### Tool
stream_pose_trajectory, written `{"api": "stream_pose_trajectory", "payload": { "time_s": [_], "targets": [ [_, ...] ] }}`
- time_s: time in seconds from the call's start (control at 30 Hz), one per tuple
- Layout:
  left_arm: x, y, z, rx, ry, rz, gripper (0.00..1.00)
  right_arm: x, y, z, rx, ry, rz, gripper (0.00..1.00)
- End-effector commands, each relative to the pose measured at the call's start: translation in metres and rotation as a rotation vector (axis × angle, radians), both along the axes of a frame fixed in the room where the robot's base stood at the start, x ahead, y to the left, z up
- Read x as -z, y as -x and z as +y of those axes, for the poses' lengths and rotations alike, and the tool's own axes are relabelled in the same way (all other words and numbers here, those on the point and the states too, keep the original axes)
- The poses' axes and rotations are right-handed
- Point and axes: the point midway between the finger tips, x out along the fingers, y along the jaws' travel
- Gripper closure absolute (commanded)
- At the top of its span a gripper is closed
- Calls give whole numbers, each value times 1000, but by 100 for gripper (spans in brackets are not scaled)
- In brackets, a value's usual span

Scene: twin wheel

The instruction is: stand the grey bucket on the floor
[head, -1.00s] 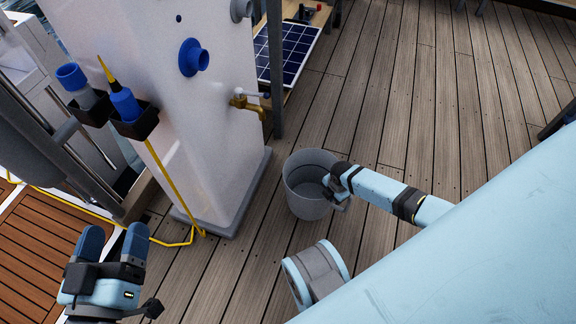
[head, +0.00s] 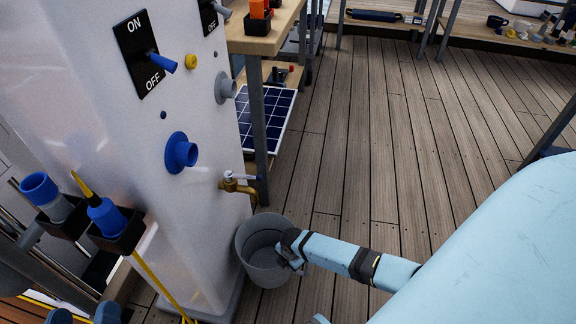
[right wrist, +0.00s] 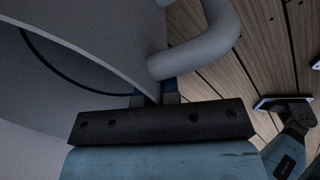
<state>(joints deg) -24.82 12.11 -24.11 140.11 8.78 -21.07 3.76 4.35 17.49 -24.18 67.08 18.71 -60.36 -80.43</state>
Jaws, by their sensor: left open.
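The grey bucket (head: 262,270) is at the foot of the white column, below and right of the brass tap (head: 238,186). Its mouth faces up and the visible inside looks empty. I cannot tell whether its base touches the floor (head: 400,170). My right gripper (head: 290,250) is at the bucket's right side. My left gripper (head: 83,316) is open and empty, at the bottom left edge.
The white column (head: 110,100) has a switch, blue fittings and tool holders. A solar panel (head: 262,112) stands under a wooden bench (head: 262,38) behind it. Open decking lies right of the bucket.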

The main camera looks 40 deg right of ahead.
Motion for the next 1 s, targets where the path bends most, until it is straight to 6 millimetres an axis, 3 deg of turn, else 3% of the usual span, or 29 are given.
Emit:
{"api": "stream_pose_trajectory", "payload": {
  "time_s": [0.33,0.43,0.8,1.0],
  "targets": [
    [-11,1,1,-6,9,-18,25,-4,-1,-3,1,7,-2,100],
    [6,0,0,0,0,5,25,13,-1,-3,2,6,-3,100],
    [42,1,-3,39,-59,105,25,49,-1,-2,1,6,-3,100],
    [47,-4,0,42,-99,71,25,67,-1,-3,2,6,-2,100]
  ]
}}
